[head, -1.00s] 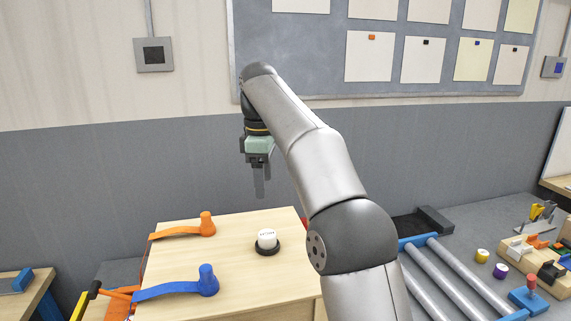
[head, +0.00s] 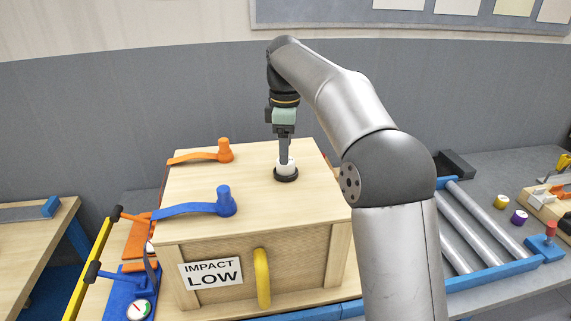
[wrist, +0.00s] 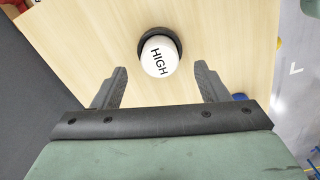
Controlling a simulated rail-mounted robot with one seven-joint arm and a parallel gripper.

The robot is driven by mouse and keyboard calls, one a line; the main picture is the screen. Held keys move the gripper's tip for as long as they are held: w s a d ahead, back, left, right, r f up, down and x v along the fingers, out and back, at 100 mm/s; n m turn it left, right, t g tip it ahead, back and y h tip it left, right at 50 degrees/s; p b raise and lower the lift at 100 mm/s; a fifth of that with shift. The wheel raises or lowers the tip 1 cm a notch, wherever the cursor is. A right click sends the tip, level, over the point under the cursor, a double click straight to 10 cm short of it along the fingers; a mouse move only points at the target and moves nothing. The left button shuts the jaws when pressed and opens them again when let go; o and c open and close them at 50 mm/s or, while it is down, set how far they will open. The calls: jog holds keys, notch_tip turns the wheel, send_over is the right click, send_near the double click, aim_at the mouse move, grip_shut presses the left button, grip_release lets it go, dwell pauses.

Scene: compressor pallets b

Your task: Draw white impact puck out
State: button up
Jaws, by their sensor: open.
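The white impact puck (head: 285,168) stands upright in a black ring (head: 286,178) on top of the wooden crate. In the wrist view, the puck (wrist: 160,57) reads "HIGH" on its top and sits in its dark ring, ahead of and between the fingertips. My gripper (head: 284,160) points down over the puck in the head view and hides part of it. In the wrist view, my gripper (wrist: 163,77) has its two fingers wide apart, with nothing between them. I cannot tell the exact height left between fingertips and puck.
The crate (head: 250,190) bears a sign "IMPACT LOW" (head: 211,274) and a yellow handle (head: 262,278). An orange lever (head: 224,151) and a blue lever (head: 224,202) stand left of the puck. A roller conveyor (head: 485,215) lies to the right.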

jog(key=shift+f, duration=2.3)
jog(key=c, duration=1.2)
jog(key=shift+r, duration=0.1)
jog(key=shift+r+p, duration=0.65)
jog(key=shift+p, duration=0.2)
jog(key=shift+r+p, duration=2.2)
jog(key=shift+p, duration=0.05)
